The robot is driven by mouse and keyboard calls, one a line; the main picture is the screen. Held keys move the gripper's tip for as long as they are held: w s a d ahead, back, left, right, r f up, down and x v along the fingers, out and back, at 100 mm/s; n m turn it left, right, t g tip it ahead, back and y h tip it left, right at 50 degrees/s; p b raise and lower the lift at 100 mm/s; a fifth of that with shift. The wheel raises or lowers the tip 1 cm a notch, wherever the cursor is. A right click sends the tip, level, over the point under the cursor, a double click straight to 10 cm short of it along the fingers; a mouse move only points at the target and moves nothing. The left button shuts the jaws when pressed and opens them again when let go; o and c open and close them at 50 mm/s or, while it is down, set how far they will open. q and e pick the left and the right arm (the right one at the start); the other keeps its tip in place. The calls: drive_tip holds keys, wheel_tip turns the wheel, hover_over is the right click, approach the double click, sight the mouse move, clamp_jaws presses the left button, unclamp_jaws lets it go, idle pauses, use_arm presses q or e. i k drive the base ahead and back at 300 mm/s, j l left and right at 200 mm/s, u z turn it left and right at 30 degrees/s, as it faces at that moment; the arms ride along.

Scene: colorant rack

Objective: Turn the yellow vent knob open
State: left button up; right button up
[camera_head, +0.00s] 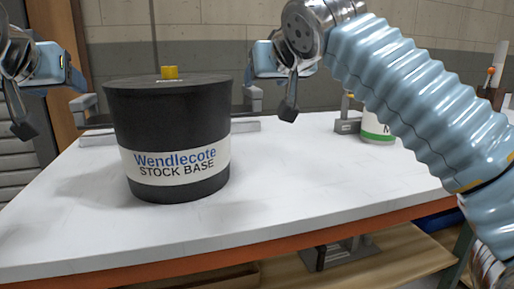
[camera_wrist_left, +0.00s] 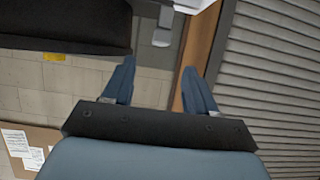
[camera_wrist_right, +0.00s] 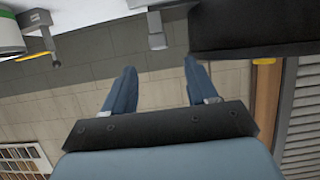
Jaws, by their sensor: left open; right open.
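A black drum (camera_head: 175,115) labelled "Wendlecote STOCK BASE" stands upright on the white table. The yellow vent knob (camera_head: 169,73) sits on top of its dark lid. It also shows small in the left wrist view (camera_wrist_left: 54,57) and the right wrist view (camera_wrist_right: 264,61). My left gripper (camera_head: 70,72) is left of the drum, apart from it; its fingers (camera_wrist_left: 158,68) are open and empty. My right gripper (camera_head: 262,58) is right of the drum, also apart; its fingers (camera_wrist_right: 160,68) are open and empty. The knob's exact angle is too small to tell.
A white and green container (camera_head: 378,128) stands at the right beside a grey metal fixture (camera_head: 347,122). My right arm covers much of the right side. The white table (camera_head: 270,190) is clear in front of the drum and to its right.

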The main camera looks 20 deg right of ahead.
sight(169, 72)
drive_tip(key=k, duration=1)
